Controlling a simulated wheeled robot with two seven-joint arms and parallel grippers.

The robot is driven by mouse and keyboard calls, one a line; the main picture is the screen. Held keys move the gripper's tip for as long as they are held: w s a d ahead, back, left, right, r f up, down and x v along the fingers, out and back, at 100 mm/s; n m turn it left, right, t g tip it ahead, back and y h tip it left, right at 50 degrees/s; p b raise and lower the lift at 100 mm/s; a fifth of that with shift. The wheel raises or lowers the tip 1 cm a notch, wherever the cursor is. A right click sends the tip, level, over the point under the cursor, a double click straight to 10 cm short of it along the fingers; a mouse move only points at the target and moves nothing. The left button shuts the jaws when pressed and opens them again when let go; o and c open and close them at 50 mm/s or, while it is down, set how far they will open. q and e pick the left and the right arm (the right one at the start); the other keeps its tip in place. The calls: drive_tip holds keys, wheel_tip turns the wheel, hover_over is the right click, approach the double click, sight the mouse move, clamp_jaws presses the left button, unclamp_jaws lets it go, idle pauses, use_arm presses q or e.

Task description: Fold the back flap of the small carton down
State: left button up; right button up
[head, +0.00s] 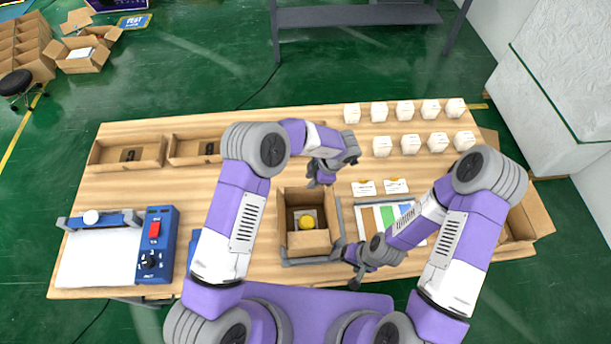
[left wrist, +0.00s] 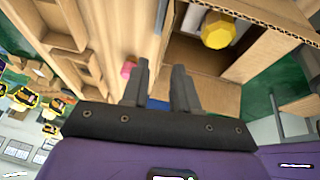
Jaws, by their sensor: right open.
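The small carton (head: 308,243) stands open at the front middle of the table, with a yellow round-topped item (head: 306,222) inside. The item also shows in the left wrist view (left wrist: 218,30). My left gripper (head: 320,183) points down at the carton's back edge, its fingers apart. In the left wrist view, a cardboard flap (left wrist: 218,96) lies beside the right-hand finger; whether they touch is unclear. The arm partly hides the carton's back edge in the head view. My right gripper (head: 350,268) is open and empty beside the carton's front right corner.
A grey frame (head: 312,260) borders the carton. Several white boxes (head: 409,145) stand at the back right. Shallow cardboard trays (head: 128,154) and a blue control box (head: 156,245) are at left.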

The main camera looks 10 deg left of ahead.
sight(304, 187)
use_arm(q)
drive_tip(key=shift+s+p+x, duration=0.2)
drive_tip(key=shift+p+x, duration=0.1)
drive_tip(key=shift+x, duration=2.9)
drive_tip(key=shift+a, duration=0.1)
clamp_jaws()
